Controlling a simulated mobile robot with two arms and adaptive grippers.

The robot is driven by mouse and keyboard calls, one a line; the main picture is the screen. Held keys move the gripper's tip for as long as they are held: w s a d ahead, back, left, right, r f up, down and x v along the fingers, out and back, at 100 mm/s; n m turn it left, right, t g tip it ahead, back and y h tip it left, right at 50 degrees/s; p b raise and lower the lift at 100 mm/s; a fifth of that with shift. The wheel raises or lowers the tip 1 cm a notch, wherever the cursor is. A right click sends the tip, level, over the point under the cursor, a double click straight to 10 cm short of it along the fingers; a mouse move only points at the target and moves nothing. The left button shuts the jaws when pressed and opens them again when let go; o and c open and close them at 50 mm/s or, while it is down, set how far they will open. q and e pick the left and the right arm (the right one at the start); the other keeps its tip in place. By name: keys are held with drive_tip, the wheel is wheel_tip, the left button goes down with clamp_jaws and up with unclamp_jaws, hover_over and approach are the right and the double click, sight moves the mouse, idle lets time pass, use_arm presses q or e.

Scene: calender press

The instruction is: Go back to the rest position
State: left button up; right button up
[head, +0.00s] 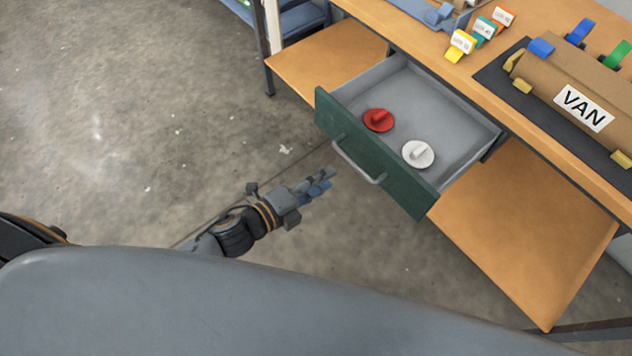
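My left gripper (325,180) is in front of the open drawer, a little left of its handle (358,163) and apart from it as far as I can see. Its two fingers lie close together in the picture, and I cannot tell whether they are shut. No object shows in it. My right gripper is not in view. The green-fronted drawer (400,180) is pulled out from under the workbench. Inside it lie a red round knob-like piece (379,120) and a white one (418,154).
The workbench (450,75) bears a brown roll labelled VAN (565,85) on a dark mat, blue and green clips, and small coloured tags (461,43). Wooden lower shelves flank the drawer, one at right (530,240). Bare concrete floor (130,120) lies open at left.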

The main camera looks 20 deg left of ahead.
use_arm(q)
drive_tip(key=shift+v, duration=0.9)
drive_tip(key=a+f+n+g+y, duration=0.1)
drive_tip(key=a+f+n+y, duration=0.5)
drive_tip(key=f, duration=0.9)
drive_tip(key=s+a+f+n+g+y, duration=0.15)
drive_tip(key=s+a+f+n, duration=0.25)
drive_tip(key=f, duration=0.4)
drive_tip(key=s+a+f+n+g+y, duration=0.15)
drive_tip(key=s+a+f+n, duration=0.25)
drive_tip(key=f, duration=0.4)
drive_tip(key=s+f+n+g, duration=0.3)
drive_tip(key=s+f, duration=0.3)
drive_tip(key=s, duration=0.6)
drive_tip(key=s+f+n+g, duration=0.4)
drive_tip(key=s+f+n, duration=0.1)
drive_tip(key=s, duration=0.7)
drive_tip(key=shift+f+n+g+p, duration=0.3)
drive_tip(key=shift+f+n+p, duration=0.15)
drive_tip(key=shift+f, duration=0.3)
drive_tip(key=shift+w+d, duration=0.1)
